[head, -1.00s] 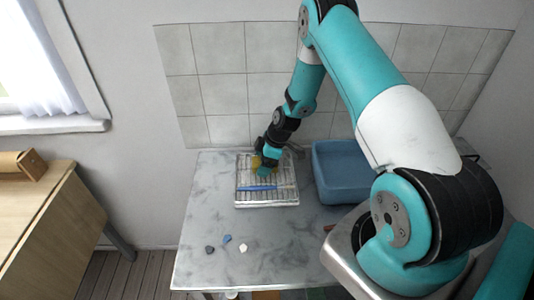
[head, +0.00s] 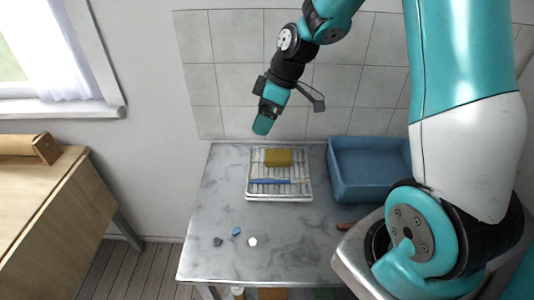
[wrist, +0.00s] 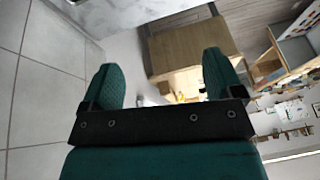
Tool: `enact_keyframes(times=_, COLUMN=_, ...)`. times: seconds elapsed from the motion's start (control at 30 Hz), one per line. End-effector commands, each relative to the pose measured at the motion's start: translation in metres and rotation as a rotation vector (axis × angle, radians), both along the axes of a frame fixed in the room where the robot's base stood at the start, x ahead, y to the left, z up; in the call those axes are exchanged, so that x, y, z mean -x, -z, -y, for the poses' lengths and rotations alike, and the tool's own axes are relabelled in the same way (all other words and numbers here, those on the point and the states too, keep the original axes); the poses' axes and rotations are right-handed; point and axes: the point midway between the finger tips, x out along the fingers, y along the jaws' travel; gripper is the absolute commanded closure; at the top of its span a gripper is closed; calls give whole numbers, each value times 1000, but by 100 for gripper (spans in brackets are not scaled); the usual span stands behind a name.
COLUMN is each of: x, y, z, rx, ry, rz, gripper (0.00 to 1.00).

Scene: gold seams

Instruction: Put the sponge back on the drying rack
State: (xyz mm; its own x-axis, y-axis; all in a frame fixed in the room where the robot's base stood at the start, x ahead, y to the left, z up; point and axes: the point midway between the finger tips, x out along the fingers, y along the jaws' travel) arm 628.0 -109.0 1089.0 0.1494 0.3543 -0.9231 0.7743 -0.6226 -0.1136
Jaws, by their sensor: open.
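The yellow sponge (head: 278,157) lies on the back part of the wire drying rack (head: 279,197), which stands on the grey marbled counter. A blue brush-like item (head: 272,181) lies across the rack in front of the sponge. My gripper (head: 262,125) is raised above and to the left of the rack, clear of the sponge. In the wrist view its two green fingers (wrist: 172,80) are spread apart with nothing between them. The sponge and rack do not show in the wrist view.
A blue basin (head: 368,184) stands right of the rack. Small dark, blue and white pieces (head: 237,231) lie on the front left of the counter (head: 290,250). A tiled wall (head: 345,107) stands behind. A wooden table (head: 50,200) is at the left.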

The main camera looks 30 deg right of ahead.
Motion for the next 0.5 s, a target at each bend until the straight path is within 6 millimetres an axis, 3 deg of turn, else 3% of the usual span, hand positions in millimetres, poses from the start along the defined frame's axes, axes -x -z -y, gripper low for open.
enact_keyframes(times=0.03, x=22, y=-28, z=-37, rx=-6, ry=5, rz=-20, gripper=14)
enact_keyframes(times=0.1, x=58, y=-56, z=-77, rx=-16, ry=42, rz=-65, gripper=14)
enact_keyframes(times=0.2, x=115, y=-84, z=-119, rx=-24, ry=92, rz=-127, gripper=14)
enact_keyframes(times=0.3, x=167, y=-99, z=-142, rx=-23, ry=138, rz=-178, gripper=14)
enact_keyframes(times=0.4, x=203, y=-105, z=-152, rx=-21, ry=174, rz=-213, gripper=14)
enact_keyframes(times=0.5, x=222, y=-108, z=-154, rx=-19, ry=198, rz=-233, gripper=14)
